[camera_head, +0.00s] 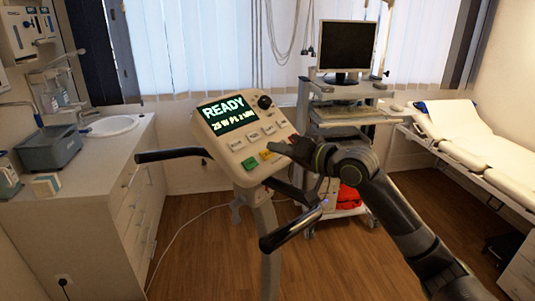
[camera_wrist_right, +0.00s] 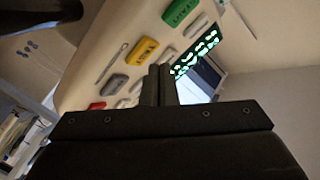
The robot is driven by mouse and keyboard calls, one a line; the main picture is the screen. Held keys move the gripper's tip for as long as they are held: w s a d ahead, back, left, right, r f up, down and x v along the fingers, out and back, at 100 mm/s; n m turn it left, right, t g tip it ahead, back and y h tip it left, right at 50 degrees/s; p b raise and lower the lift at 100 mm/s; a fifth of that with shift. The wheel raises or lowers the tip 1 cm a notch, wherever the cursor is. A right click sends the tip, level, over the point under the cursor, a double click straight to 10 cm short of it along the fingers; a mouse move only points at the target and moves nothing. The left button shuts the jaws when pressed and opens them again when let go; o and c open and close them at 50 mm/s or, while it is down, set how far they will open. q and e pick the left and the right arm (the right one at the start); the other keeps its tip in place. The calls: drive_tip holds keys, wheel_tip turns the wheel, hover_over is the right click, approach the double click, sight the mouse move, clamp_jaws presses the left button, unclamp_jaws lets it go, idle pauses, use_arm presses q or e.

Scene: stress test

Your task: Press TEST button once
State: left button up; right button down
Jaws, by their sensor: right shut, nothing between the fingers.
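The console (camera_head: 238,130) of an exercise machine stands in the middle of the head view, its lit screen (camera_head: 227,114) reading READY. A green button (camera_head: 249,163) and a yellow button (camera_head: 266,155) show on its lower face. My left gripper is not seen.
Black handlebars (camera_head: 290,231) stick out below the console on both sides. A cart with a monitor (camera_head: 347,46) stands behind, and a white examination couch (camera_head: 475,145) is at the right. A counter with a sink (camera_head: 112,126) is at the left. Open wooden floor lies between.

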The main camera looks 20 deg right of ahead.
drive_tip(key=shift+f, duration=0.1)
drive_tip(key=shift+w+a+f, duration=0.1)
drive_tip(key=shift+w+f, duration=0.1)
drive_tip(key=shift+w, duration=0.05)
drive_tip(key=shift+w+a+f, duration=0.1)
drive_tip(key=shift+w+f, duration=0.05)
drive_tip(key=shift+f, duration=0.15)
idle(0.8)
drive_tip(key=shift+r, duration=0.1)
drive_tip(key=shift+s+d+r+p, duration=0.2)
drive_tip(key=shift+s+r+p, duration=0.25)
drive_tip(key=shift+p, duration=0.5)
